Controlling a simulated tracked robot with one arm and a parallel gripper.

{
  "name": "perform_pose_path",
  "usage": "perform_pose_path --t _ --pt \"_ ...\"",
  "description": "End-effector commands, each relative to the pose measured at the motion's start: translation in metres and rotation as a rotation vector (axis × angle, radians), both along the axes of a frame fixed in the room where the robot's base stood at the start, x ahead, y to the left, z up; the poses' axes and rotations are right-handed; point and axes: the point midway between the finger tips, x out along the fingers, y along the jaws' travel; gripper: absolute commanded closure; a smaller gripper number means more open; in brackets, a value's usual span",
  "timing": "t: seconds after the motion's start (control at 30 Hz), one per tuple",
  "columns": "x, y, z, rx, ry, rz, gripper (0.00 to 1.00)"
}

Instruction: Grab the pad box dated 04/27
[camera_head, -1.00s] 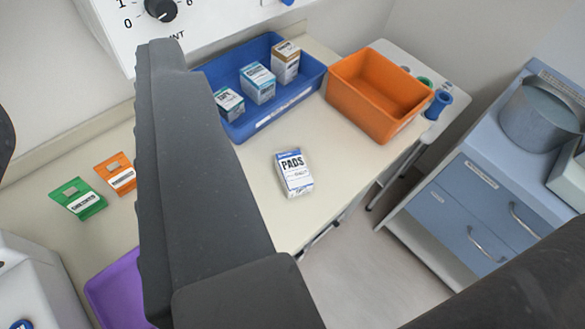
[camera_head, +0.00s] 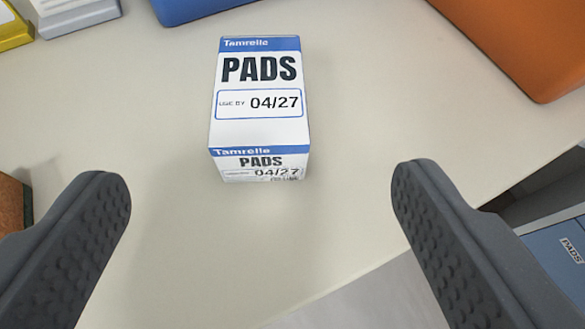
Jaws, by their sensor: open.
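The pad box (camera_head: 260,125) is white with blue bands and reads "PADS" and "USE BY 04/27" on its top and front faces. It lies on the pale table top, a little above the middle of the view. My gripper (camera_head: 261,185) is open, with one dark ridged finger at the left and one at the right. The box is beyond the fingertips, between their lines, and neither finger touches it.
A blue bin (camera_head: 195,8) is at the top edge and an orange bin (camera_head: 535,45) at the upper right. Small grey and yellow items (camera_head: 75,14) are at the upper left. A brown object (camera_head: 12,205) is at the left edge. The table's front edge runs along the lower right, with a blue drawer unit (camera_head: 560,255) beyond.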

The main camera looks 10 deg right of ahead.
Motion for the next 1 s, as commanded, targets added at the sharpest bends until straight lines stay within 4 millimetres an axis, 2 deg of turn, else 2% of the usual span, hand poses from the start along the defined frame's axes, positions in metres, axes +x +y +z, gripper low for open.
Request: perform_pose_path --t 0.17,0.6,0.87,1.0 --pt "0.01 -0.002 -0.014 0.004 0.002 -0.001 0.22" --pt "0.066 -0.004 -0.043 0.004 0.0 -0.002 0.22" --pt "0.077 -0.004 -0.051 0.004 0.001 -0.002 0.22" --pt "0.091 0.0 -0.063 0.004 0.002 0.001 0.22"
